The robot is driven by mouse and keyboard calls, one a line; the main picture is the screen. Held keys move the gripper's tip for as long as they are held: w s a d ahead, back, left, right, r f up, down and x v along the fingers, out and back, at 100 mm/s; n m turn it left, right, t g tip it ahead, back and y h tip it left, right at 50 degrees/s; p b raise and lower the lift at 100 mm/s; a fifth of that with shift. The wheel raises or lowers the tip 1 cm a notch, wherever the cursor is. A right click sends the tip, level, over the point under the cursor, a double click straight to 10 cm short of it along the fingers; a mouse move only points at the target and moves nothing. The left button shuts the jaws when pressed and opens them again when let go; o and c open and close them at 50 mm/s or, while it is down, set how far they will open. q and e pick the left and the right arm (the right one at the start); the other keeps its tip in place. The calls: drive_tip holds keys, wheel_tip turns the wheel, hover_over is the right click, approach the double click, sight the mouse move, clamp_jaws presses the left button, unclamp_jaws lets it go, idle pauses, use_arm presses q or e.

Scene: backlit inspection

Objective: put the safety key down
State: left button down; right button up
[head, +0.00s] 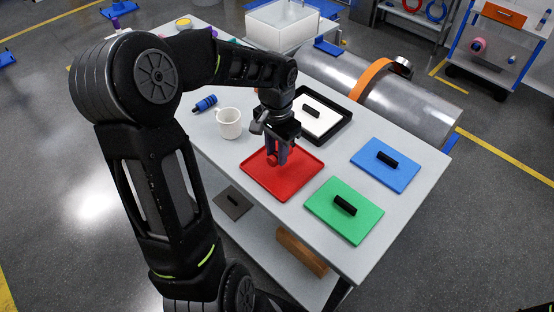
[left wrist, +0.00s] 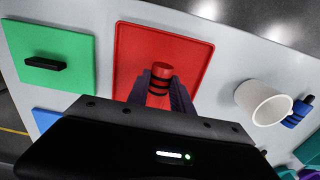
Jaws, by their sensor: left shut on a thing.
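The safety key appears to be the red cylinder with dark bands (left wrist: 160,82), which also shows in the head view (head: 272,159). My left gripper (left wrist: 160,92) is shut on it, with a finger on either side. In the head view, the gripper (head: 277,152) points down over the red tray (head: 290,185). The key is over the tray's inner part; I cannot tell whether its lower end touches the tray. The gripper hides part of the key. My right gripper is not in view.
A black-rimmed tray with a white panel (head: 322,119) is behind. Green (head: 330,218) and blue (head: 395,172) plates with black handles lie to the right.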

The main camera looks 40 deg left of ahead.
use_arm(q)
drive_tip(key=shift+f, duration=1.8)
drive_tip(key=shift+f, duration=0.1)
drive_tip(key=shift+f, duration=0.15)
drive_tip(key=c, duration=1.1)
unclamp_jaws()
drive_tip(key=shift+r, duration=0.2)
wheel_tip(320, 180, up, 12)
drive_tip(key=shift+r, duration=0.1)
